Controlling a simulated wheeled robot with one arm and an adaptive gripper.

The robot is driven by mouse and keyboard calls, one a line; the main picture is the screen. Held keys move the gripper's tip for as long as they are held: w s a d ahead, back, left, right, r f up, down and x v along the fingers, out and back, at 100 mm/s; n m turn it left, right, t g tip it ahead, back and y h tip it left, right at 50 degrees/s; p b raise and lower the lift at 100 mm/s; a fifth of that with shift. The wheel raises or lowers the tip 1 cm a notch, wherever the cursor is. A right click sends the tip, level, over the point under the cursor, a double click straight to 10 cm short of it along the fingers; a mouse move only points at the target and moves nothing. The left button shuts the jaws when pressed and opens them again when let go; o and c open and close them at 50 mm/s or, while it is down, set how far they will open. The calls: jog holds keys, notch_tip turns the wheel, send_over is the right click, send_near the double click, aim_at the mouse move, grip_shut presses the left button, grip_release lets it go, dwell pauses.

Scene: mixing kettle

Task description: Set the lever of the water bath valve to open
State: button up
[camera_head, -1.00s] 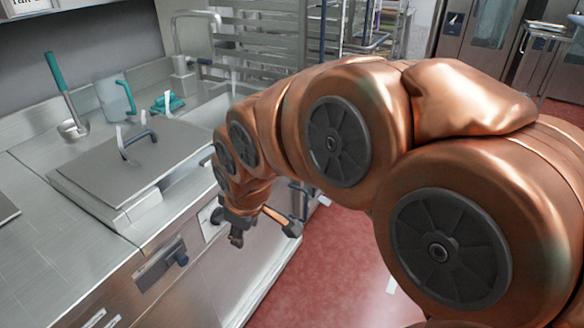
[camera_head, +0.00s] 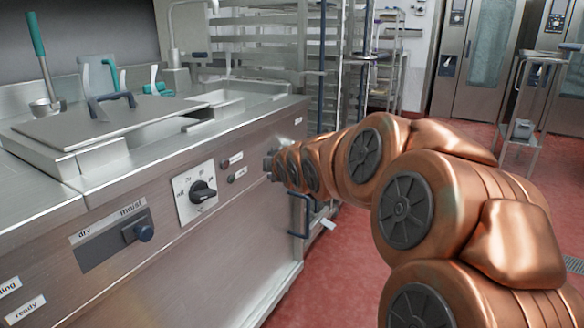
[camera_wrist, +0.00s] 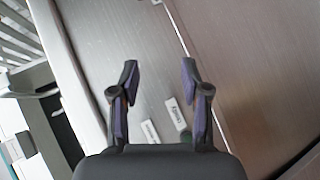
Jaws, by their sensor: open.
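A dark blue bar-like handle (camera_head: 300,215) sticks out low at the right end of the steel unit's front in the head view. I cannot tell for sure whether it is the water bath valve's lever. My gripper (camera_wrist: 159,70) is open and empty in the wrist view, its two fingers spread over a bare steel face. In the head view my gripper (camera_head: 270,164) shows only as a small dark end at the unit's front, above and left of the handle. Two small white labels (camera_wrist: 178,113) lie below the fingertips in the wrist view; their print is hard to read.
The steel unit (camera_head: 190,260) carries a black dial (camera_head: 203,191) and a dry/moist slider (camera_head: 143,232). A lidded kettle (camera_head: 105,120) is on top. A rack (camera_head: 275,60) stands behind, a trolley (camera_head: 523,130) at the right. Red floor is free between.

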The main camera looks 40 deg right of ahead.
jog(key=shift+w+d+f+n+t+h+b, duration=0.5)
jog(key=shift+w+d+b, duration=0.6)
jog(key=shift+d, duration=0.85)
jog(key=shift+w+d+f+n+t+h+b, duration=0.3)
jog(key=shift+w+d+f+b, duration=0.3)
jog(key=shift+w+d+b, duration=0.95)
jog(key=shift+w+d+f+n+t+h+b, duration=0.5)
jog(key=shift+d+b, duration=0.35)
jog(key=shift+d, duration=1.55)
jog(key=shift+s, duration=0.2)
jog(key=shift+w+d, duration=0.15)
grip_shut()
jog(key=shift+r+p, duration=0.15)
jog(key=shift+p, duration=0.2)
